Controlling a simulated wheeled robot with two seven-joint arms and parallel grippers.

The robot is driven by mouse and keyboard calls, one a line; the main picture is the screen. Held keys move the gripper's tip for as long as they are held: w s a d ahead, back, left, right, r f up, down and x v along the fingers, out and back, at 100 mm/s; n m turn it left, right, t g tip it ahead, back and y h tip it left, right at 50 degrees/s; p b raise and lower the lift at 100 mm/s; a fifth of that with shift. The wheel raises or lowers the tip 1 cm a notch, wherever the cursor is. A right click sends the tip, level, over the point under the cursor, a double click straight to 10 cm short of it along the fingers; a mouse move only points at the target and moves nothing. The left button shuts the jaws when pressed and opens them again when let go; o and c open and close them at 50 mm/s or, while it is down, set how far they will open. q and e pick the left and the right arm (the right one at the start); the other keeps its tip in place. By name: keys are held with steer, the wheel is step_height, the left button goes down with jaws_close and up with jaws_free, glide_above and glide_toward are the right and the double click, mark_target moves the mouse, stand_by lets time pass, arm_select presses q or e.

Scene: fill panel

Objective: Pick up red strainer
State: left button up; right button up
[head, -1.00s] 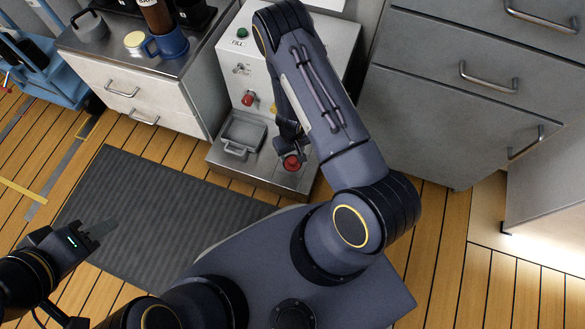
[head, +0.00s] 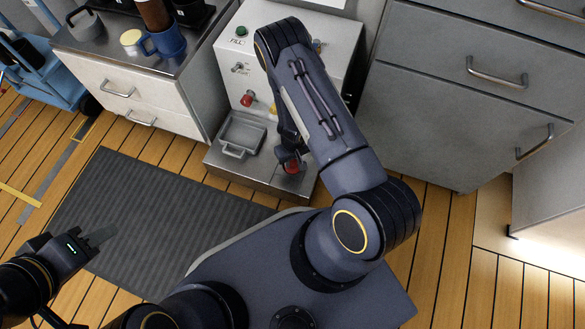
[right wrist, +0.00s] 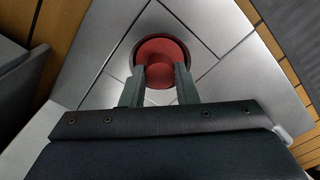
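The red strainer (head: 292,168) sits on the low steel ledge (head: 255,175) of the fill panel, partly hidden by my right gripper in the head view. In the right wrist view the strainer (right wrist: 160,48) shows as a round red piece with a dark rim and a smaller red part nearer the fingers. My right gripper (right wrist: 160,78) is open, its two fingertips on either side of that smaller part. I cannot tell whether they touch it. My left gripper (head: 103,236) is over the dark mat, seen side-on and holding nothing visible.
A grey tray with a handle (head: 241,135) sits on the ledge left of the strainer. The fill panel (head: 236,68) has a red knob (head: 247,98). Grey drawers (head: 455,115) stand to the right. A blue mug (head: 168,43) stands on the left counter. A mat (head: 150,205) covers the floor.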

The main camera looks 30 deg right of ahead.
jaws_close()
steer(key=shift+r, duration=0.1)
